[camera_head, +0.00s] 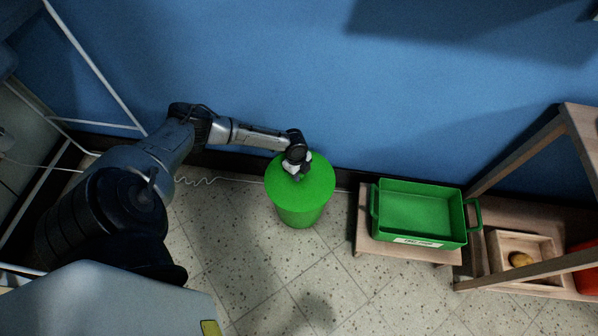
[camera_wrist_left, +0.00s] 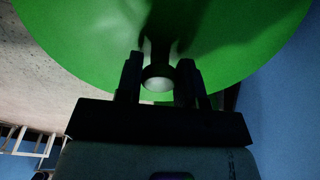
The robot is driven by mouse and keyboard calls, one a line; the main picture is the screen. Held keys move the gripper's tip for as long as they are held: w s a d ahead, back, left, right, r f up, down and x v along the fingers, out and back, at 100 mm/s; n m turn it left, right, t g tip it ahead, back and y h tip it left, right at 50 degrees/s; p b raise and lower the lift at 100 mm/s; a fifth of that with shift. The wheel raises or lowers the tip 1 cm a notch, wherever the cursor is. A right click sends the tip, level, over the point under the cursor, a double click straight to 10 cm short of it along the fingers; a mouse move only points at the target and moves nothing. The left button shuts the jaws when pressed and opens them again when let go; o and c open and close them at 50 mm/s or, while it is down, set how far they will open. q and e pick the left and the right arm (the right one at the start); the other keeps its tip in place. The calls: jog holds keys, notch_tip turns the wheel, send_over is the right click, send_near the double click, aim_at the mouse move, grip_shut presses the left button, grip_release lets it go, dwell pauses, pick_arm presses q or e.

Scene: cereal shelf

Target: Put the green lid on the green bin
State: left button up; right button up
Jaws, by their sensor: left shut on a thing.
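The green lid (camera_head: 318,181) is a round disc over the top of the green bin (camera_head: 299,217), which stands on the floor by the blue wall. From above, the lid covers the bin's opening; I cannot tell whether it rests fully on the rim. My left gripper (camera_head: 299,174) is over the lid and shut on its knob. In the left wrist view the lid (camera_wrist_left: 85,45) fills the top, and the pale-ended knob (camera_wrist_left: 158,84) sits between the two fingers of my left gripper (camera_wrist_left: 159,82). My right gripper is not in view.
A green tray with handles (camera_head: 420,212) stands on a low wooden stand (camera_head: 364,240) right of the bin. Further right is a wooden shelf with a small wooden box (camera_head: 497,256) and a red object (camera_head: 585,262). Speckled floor in front of the bin is clear.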

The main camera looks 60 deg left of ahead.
pick_arm(q)
jog(key=shift+f, duration=0.25)
jog(key=o, duration=1.1)
jog(key=shift+s+a+r+p, duration=0.1)
jog(key=shift+a+r+p, duration=0.15)
jog(key=shift+r+p, duration=1.55)
jog(key=shift+s+a+r+p, duration=0.25)
jog(key=shift+r+p, duration=0.6)
jog(key=shift+r, duration=1.9)
jog(key=shift+a+r+p, duration=0.3)
jog(key=shift+r+p, duration=1)
jog(key=shift+r, duration=1)
